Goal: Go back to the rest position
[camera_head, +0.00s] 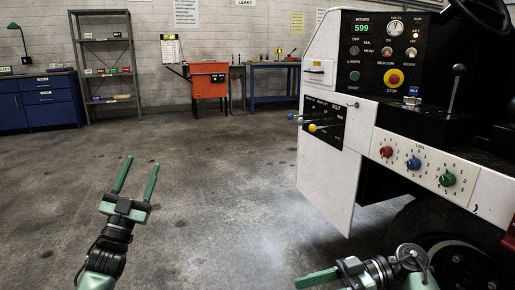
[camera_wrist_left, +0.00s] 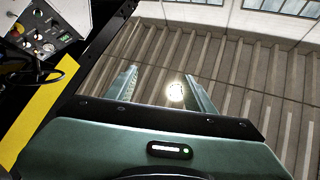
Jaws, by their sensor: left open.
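My left gripper (camera_head: 142,163) is at the lower left of the head view, over the floor, with its two green fingers apart and nothing between them. In the left wrist view its fingers (camera_wrist_left: 158,82) also stand apart, with the ceiling and a bright lamp behind them. My right gripper (camera_head: 305,280) is at the bottom edge of the head view, in front of the white machine. Only one green finger of it shows clearly, so its opening cannot be told. No held object is visible at either gripper.
The belt loader (camera_head: 330,195), with its control panel (camera_head: 385,55), levers and coloured knobs, fills the right side. A shelf rack (camera_head: 108,68), blue cabinet (camera_head: 40,101), orange cart (camera_head: 208,80) and blue table (camera_head: 270,68) stand along the back wall. The floor (camera_head: 220,185) between is clear.

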